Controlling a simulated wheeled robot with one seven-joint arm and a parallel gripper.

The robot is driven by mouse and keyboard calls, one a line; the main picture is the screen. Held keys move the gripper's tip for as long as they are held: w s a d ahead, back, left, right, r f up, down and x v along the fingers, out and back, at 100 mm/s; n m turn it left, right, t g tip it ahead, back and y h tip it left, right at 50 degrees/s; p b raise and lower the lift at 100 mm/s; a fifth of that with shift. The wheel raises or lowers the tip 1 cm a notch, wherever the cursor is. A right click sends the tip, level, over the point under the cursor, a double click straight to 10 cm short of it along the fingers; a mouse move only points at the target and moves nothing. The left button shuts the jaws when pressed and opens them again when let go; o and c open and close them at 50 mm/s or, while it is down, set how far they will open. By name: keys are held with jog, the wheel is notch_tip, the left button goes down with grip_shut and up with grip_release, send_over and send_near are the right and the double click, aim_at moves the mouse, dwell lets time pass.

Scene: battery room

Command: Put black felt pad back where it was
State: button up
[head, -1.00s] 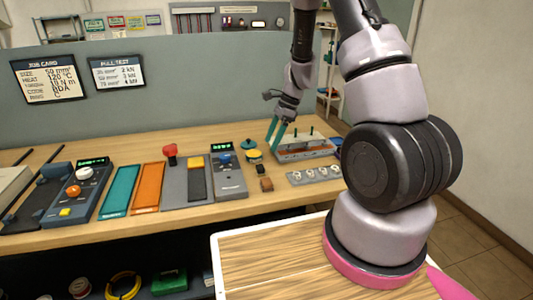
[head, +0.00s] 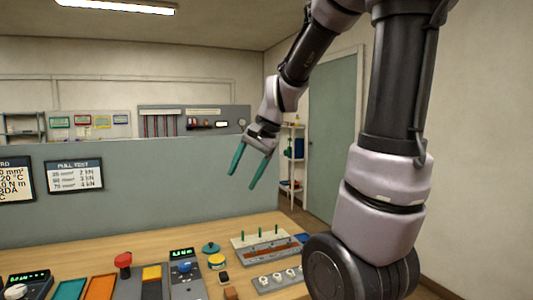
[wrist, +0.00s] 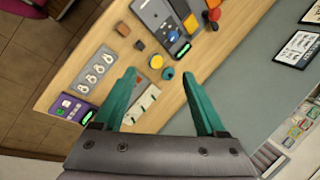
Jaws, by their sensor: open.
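My gripper (head: 247,179) is open and empty, held high above the bench with its teal fingers pointing down. In the wrist view its fingers (wrist: 161,77) are spread apart, with nothing between them but the bench far below. A small dark block (head: 223,278) sits on the bench beside a yellow-topped round tin (head: 217,262); it also shows in the wrist view (wrist: 139,45). It may be the black felt pad, but it is too small to tell. A brown cube (head: 231,293) is just in front of it.
A teal round lid (head: 210,248), a pegged tray (head: 264,243) and a grey strip with several pale round pieces (head: 277,279) stand nearby on the wooden bench (head: 140,259). A meter with a blue knob (head: 184,275) is left of them. A grey partition (head: 150,205) rises behind.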

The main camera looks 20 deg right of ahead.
jog(key=s+d+r+n+t+h, duration=0.1)
jog(key=s+r+n, duration=0.4)
jog(key=s, duration=0.6)
jog(key=shift+s+d+r+t+h, duration=0.25)
jog(key=shift+r+t+h, duration=0.25)
jog(key=shift+r+t, duration=0.7)
